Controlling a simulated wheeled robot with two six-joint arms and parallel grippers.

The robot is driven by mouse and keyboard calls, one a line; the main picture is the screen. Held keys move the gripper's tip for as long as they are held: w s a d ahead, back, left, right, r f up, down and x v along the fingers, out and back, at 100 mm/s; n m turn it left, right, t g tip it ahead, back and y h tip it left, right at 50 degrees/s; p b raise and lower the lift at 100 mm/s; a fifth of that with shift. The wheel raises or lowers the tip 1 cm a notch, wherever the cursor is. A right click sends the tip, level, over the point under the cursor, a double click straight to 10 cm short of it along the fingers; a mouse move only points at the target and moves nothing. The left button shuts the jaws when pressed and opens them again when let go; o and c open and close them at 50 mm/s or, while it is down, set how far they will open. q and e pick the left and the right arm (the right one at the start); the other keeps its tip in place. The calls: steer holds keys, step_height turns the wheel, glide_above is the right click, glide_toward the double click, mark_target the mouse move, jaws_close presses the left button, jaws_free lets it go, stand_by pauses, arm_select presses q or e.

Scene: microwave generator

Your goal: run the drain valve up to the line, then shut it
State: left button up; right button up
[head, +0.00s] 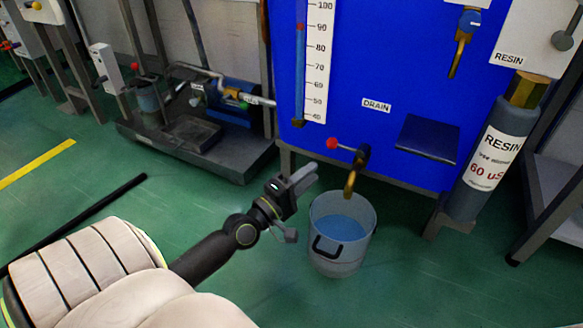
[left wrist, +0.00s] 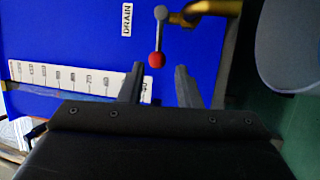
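The drain valve (head: 362,156) is brass, low on the blue tank under the DRAIN label. Its lever points left and ends in a red knob (head: 332,144). In the left wrist view the red knob (left wrist: 156,60) lies between my finger lines, beyond the tips. The spout (head: 350,183) points down over a grey bucket (head: 325,262) holding blue liquid (head: 340,228). No stream shows, and I cannot make out a line in the bucket. My left gripper (head: 304,203) is open and empty, short of the knob. It also shows in the left wrist view (left wrist: 159,72). My right gripper is not in view.
A numbered scale (head: 317,65) with a sight tube stands on the blue tank (head: 400,50). A RESIN cylinder (head: 487,160) is at right and a blue shelf (head: 428,138) juts out nearby. A pump skid (head: 200,135) is at left. Green floor is free around the bucket.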

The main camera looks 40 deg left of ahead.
arm_select(q)
steer(key=b+v, duration=0.1)
steer(key=v, duration=0.4)
stand_by(0.5)
